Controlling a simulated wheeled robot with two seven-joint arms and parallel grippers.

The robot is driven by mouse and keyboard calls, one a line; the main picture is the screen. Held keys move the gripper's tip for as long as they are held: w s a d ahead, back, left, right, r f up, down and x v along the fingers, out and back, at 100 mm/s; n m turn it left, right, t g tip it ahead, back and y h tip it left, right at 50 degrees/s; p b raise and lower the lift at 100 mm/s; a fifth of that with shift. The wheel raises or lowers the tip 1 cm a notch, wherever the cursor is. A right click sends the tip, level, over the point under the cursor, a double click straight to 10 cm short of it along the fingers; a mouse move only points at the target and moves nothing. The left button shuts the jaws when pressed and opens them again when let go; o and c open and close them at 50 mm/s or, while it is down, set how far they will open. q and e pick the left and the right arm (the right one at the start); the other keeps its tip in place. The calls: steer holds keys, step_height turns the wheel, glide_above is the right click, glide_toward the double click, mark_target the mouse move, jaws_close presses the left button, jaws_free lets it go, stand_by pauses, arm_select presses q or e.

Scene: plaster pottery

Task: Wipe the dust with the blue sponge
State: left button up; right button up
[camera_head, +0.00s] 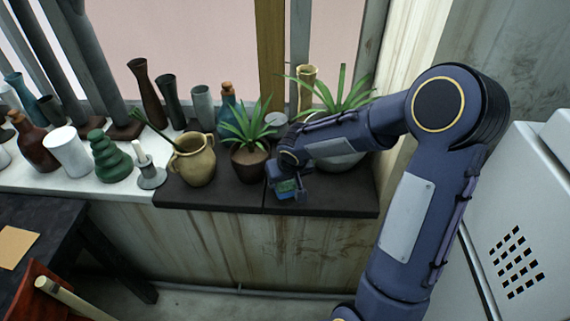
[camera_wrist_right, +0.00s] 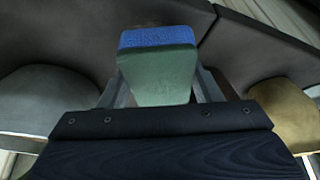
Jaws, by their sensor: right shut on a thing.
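My right gripper (camera_head: 287,188) is over the dark section of the sill (camera_head: 330,205), in front of the plants near the front edge. In the right wrist view my gripper (camera_wrist_right: 160,85) is shut on the sponge (camera_wrist_right: 157,75), which is green on the near part with a blue band at its far end. In the head view the sponge (camera_head: 288,186) shows as a small green patch, mostly hidden by the gripper. I cannot tell whether the sponge touches the sill. No dust is clear to see on the sill. My left gripper is not in view.
Left of my gripper stand a brown pot with a plant (camera_head: 249,160) and a tan jug (camera_head: 194,158). A pale pot with a plant (camera_head: 340,152) is partly behind my arm. Several vases and bottles line the white sill. A white cabinet (camera_head: 520,200) stands at right.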

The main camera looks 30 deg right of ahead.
steer(key=shift+r+p, duration=1.25)
steer(key=shift+r, duration=0.8)
